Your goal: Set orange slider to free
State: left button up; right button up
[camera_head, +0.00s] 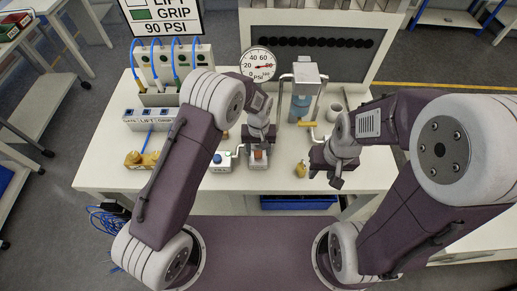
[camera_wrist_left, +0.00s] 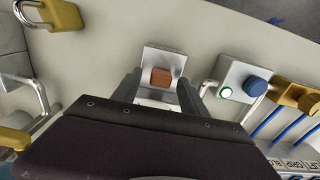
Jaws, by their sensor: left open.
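The orange slider (camera_head: 258,154) sits on a small pale metal block (camera_head: 258,164) near the front middle of the table. In the left wrist view the slider (camera_wrist_left: 162,77) is a brown-orange square on a light plate. My left gripper (camera_wrist_left: 160,88) is open, its two dark fingers on either side of the slider, with a gap visible. In the head view my left gripper (camera_head: 259,142) is just above and behind the slider, and its fingertips are partly hidden. My right gripper (camera_head: 331,170) is to the right, over the table; its finger gap is not clear.
A brass padlock (camera_head: 300,170) lies between slider and right gripper.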

pick_arm(q)
jog(key=shift+a+f, duration=0.1)
jog(key=shift+f, duration=0.2)
grip_shut()
dwell(1.3)
